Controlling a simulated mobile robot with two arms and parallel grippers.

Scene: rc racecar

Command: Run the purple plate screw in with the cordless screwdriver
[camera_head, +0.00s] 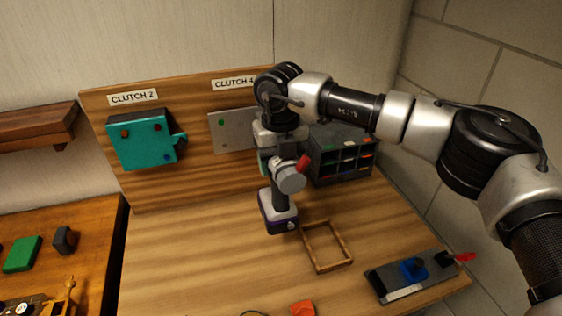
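The cordless screwdriver (279,203) has a grey and black body, a red part near its top and a purple-edged base. My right gripper (282,150) is around its upper part and appears shut on it, though the fingertips are largely hidden. The screwdriver is roughly upright, in front of the grey plate (236,132) under the CLUTCH 4 label. The plate shows a green dot at its upper left and a brownish one lower down. Its right part is hidden behind my arm and the tool. I cannot make out a purple screw. My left gripper is not in view.
A teal box (142,142) is mounted under CLUTCH 2. A dark compartment rack (344,172) stands behind my arm. An empty wooden frame (308,250), a grey fixture (392,289) with blue and red parts, and a red-orange piece (302,308) lie on the bench. The bench's left side is clear.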

